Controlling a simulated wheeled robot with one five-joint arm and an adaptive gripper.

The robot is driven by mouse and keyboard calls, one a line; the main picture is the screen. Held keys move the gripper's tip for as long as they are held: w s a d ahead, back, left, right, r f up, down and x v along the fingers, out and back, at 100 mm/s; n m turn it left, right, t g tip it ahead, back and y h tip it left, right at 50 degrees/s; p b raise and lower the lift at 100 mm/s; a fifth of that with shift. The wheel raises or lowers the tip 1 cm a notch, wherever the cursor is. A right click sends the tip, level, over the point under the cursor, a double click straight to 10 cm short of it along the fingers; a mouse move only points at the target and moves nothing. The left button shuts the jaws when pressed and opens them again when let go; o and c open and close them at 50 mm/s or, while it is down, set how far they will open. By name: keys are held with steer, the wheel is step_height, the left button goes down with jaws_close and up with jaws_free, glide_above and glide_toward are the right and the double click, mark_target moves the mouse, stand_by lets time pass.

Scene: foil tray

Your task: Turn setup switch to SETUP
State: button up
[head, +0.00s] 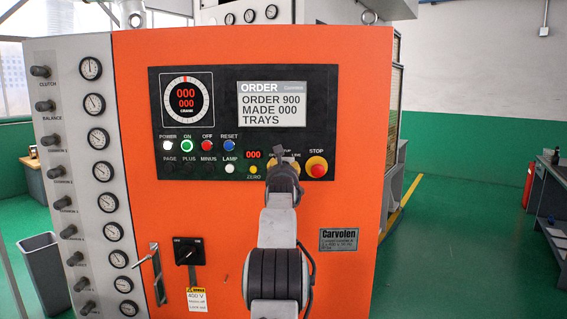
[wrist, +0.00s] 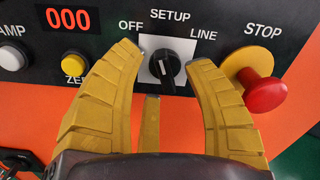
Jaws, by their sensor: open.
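The setup switch (wrist: 166,72) is a black knob on a pale plate, under the labels OFF, SETUP and LINE in the wrist view. Its grip stands nearly upright in the picture, with a small light mark at its upper left; I cannot tell for sure which label it points at. My gripper (wrist: 164,56) is open, with one yellow finger left of the knob, one right and a shorter one below. No finger clearly touches the knob. In the head view my gripper (head: 282,160) is in front of the panel and hides the switch.
The red STOP button (wrist: 265,90) on its yellow ring is close to my right finger. The yellow ZERO button (wrist: 75,65) is left of my left finger. Buttons and a screen (head: 271,102) fill the black panel above. A black rotary switch (head: 187,252) is lower left.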

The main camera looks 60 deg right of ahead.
steer(key=shift+p+x, duration=0.35)
steer(key=shift+x, duration=0.4)
steer(key=shift+o, duration=0.3)
jaws_close()
